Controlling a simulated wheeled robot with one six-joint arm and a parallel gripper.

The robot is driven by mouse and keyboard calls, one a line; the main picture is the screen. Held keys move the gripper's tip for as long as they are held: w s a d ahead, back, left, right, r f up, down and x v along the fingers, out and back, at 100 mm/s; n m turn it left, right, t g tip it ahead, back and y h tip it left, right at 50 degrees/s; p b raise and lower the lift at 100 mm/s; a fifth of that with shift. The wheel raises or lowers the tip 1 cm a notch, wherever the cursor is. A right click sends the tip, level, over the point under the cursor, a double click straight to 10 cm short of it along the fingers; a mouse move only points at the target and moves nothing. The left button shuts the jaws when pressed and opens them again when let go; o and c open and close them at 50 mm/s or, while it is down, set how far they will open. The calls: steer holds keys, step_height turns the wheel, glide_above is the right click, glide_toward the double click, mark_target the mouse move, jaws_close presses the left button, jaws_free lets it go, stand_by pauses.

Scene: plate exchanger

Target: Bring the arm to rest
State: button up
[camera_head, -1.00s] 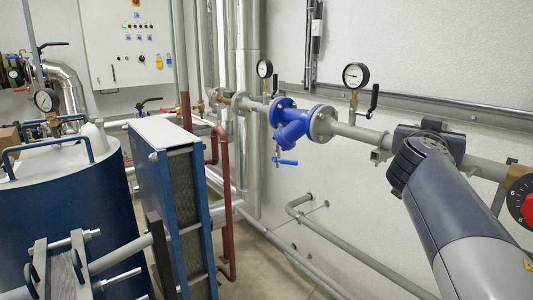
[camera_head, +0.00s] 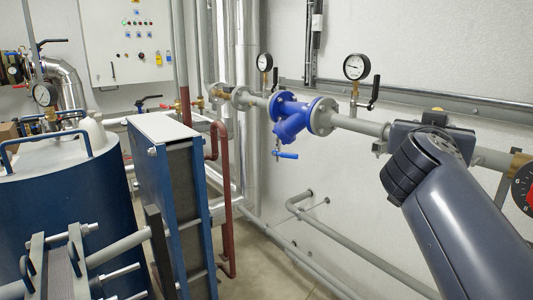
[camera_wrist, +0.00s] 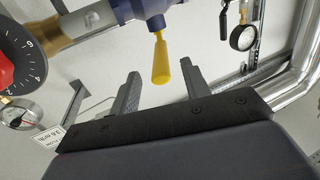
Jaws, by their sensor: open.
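My gripper (camera_wrist: 160,70) shows in the wrist view, with its two dark fingers apart and nothing between them in its grasp. A yellow handle (camera_wrist: 161,61) under a dark blue valve body (camera_wrist: 120,8) appears between the fingertips in the picture; I cannot tell the gap in depth. In the head view my arm (camera_head: 455,215) rises from the lower right corner towards the grey wall pipe. My fingers cannot be made out in that view.
A red-and-black dial (camera_head: 525,190) is at the right edge. A blue valve (camera_head: 291,117) and a pressure gauge (camera_head: 356,66) sit on the pipe. A plate exchanger (camera_head: 170,180) and blue tank (camera_head: 65,200) stand left. Lower pipes (camera_head: 340,230) run along the wall.

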steer(key=p+x, duration=0.2)
steer(key=x, duration=0.5)
steer(key=shift+w+d, duration=0.1)
steer(key=shift+w, duration=0.1)
steer(key=shift+w+a+m+g+h, duration=0.15)
steer(key=shift+a+m+g+h, duration=0.25)
steer(key=shift+h, duration=0.1)
steer(key=shift+f, duration=0.1)
